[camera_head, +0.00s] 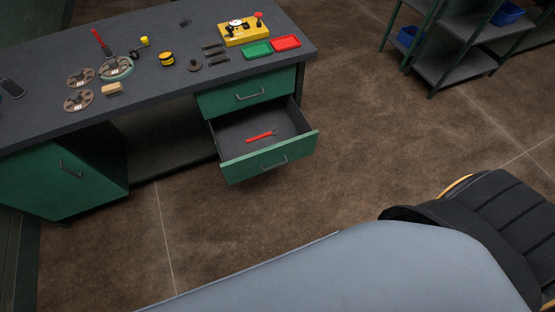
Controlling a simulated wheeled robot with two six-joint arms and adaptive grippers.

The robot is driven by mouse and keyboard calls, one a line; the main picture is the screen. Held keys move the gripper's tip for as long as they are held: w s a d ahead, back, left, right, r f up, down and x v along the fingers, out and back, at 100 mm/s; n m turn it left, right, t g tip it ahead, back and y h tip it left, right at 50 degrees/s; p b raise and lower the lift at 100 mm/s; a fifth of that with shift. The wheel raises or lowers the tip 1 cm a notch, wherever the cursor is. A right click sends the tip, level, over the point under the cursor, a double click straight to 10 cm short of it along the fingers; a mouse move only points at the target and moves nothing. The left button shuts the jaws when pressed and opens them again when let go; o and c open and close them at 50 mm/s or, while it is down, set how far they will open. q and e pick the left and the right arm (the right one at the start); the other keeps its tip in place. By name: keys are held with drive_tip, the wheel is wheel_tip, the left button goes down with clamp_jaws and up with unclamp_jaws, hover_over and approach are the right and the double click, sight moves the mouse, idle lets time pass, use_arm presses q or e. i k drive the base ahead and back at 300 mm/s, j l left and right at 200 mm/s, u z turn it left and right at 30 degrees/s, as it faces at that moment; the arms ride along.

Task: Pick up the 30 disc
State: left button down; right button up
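Two grey-brown discs with small white labels lie on the left part of the workbench top: an upper disc (80,77) and a lower disc (79,100). A third round, disc-like piece (116,67) sits to their right on or in a greenish ring. The label numbers are too small to read, so I cannot tell which disc is the 30. All of these lie apart from one another. Neither of my grippers is in view.
The dark workbench (40,125) has an open drawer (270,160) holding a red-handled tool (262,136). A tan block (112,89), yellow-black roll (167,59), yellow fixture (243,30), green tray (257,50) and red tray (286,42) share the top. Shelving (455,65) stands beyond open floor.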

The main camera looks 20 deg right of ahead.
sight(114, 67)
drive_tip(key=i+j, duration=0.2)
drive_tip(key=j, duration=0.15)
drive_tip(key=i+j, duration=0.25)
drive_tip(key=j, duration=0.15)
drive_tip(key=i+j, duration=0.2)
drive_tip(key=j, duration=0.15)
